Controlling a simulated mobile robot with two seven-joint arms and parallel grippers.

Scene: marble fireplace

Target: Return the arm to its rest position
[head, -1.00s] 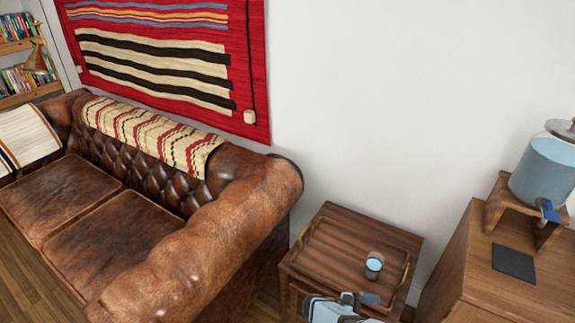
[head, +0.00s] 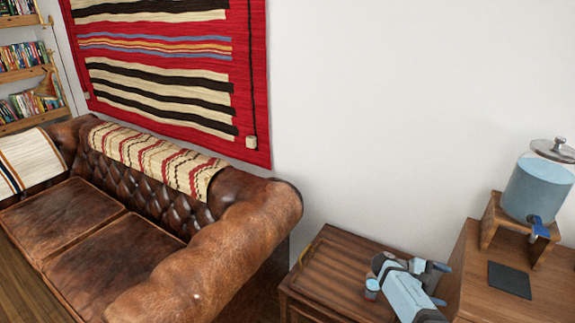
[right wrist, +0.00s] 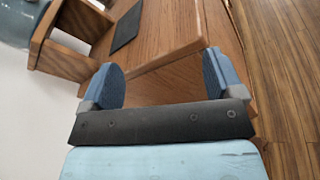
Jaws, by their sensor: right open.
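My right gripper (head: 442,284) is raised over the right side of the side table in the head view, its fingers pointing right. In the right wrist view its two blue fingers (right wrist: 162,70) are spread apart with nothing between them. A small glass (head: 372,289) with a bluish content stands on the side table's tray, partly hidden by my gripper. I cannot see my left gripper.
The wooden side table (head: 330,312) stands between a brown leather sofa (head: 205,270) and a wooden cabinet (head: 490,300). The cabinet bears a drink dispenser (head: 537,187) on a wooden stand and a dark mat (head: 510,280).

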